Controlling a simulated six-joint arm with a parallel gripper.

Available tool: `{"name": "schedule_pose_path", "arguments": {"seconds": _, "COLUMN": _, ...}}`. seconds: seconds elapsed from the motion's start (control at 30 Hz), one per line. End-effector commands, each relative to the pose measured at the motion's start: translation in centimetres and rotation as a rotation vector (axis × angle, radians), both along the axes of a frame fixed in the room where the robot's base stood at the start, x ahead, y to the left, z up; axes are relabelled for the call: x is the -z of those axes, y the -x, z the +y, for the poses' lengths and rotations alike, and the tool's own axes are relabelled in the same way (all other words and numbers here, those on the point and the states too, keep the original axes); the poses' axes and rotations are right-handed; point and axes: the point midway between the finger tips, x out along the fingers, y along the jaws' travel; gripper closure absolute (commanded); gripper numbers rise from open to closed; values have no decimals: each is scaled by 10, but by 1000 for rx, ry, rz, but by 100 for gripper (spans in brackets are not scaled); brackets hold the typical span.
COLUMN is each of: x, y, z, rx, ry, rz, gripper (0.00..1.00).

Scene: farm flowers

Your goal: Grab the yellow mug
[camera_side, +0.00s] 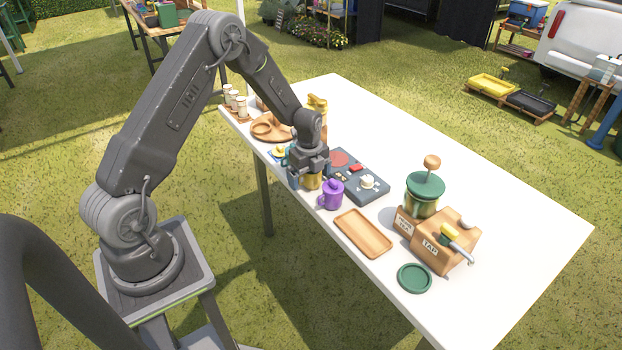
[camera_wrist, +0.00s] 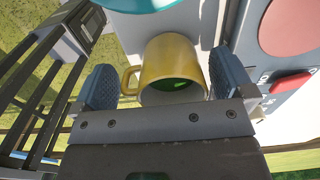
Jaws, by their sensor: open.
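The yellow mug (camera_wrist: 172,62) sits between the two fingers of my gripper (camera_wrist: 160,88) in the wrist view. Its handle points left towards the left finger, and green shows inside its mouth. A gap shows between the mug and the right finger. In the side view my gripper (camera_side: 308,172) is low over the table's near edge, with part of the yellow mug (camera_side: 312,182) showing below and behind it. My gripper is open around the mug; its fingers are apart.
A purple mug (camera_side: 331,195) stands just right of my gripper on the white table (camera_side: 505,205). A dark panel with a red disc (camera_side: 339,159) lies behind. A teal item (camera_wrist: 140,4) is close by the mug. A wooden tray (camera_side: 362,233) lies further right.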

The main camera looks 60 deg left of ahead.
Motion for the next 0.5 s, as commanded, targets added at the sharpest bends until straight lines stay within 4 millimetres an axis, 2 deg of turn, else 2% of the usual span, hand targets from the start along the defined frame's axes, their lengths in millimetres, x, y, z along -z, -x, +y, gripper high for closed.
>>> {"name": "schedule_pose_path", "arguments": {"seconds": 0.1, "x": 0, "y": 0, "z": 0, "rx": 0, "ry": 0, "rz": 0, "gripper": 2}}
{"name": "schedule_pose_path", "arguments": {"seconds": 0.5, "x": -1, "y": 0, "z": 0, "rx": 0, "ry": 0, "rz": 0, "gripper": 40}}
